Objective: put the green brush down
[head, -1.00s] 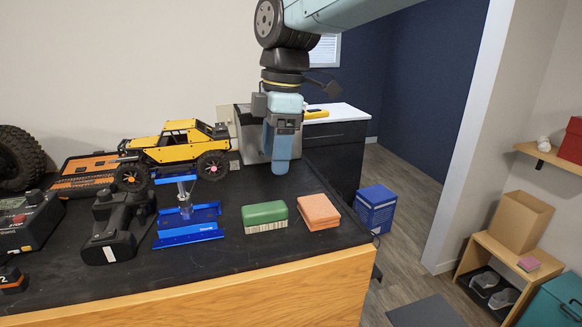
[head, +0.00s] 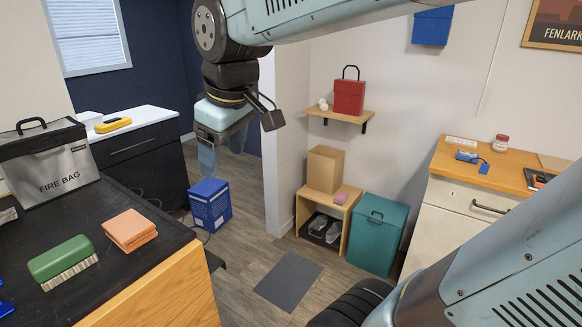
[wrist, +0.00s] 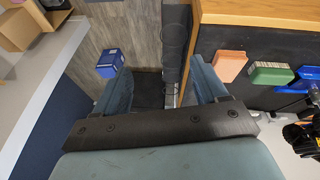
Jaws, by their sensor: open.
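The green brush (head: 62,259) lies bristles down on the black top of the workbench, left of an orange sponge (head: 130,230). My gripper (head: 208,160) hangs pointing down beyond the bench's right side, in the air and apart from the brush. In the wrist view its two fingers (wrist: 162,88) are spread with nothing held between them.
A silver fire bag (head: 50,165) stands at the bench's back left. A wooden shelf unit (head: 327,205) and a teal bin (head: 376,235) stand by the wall.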

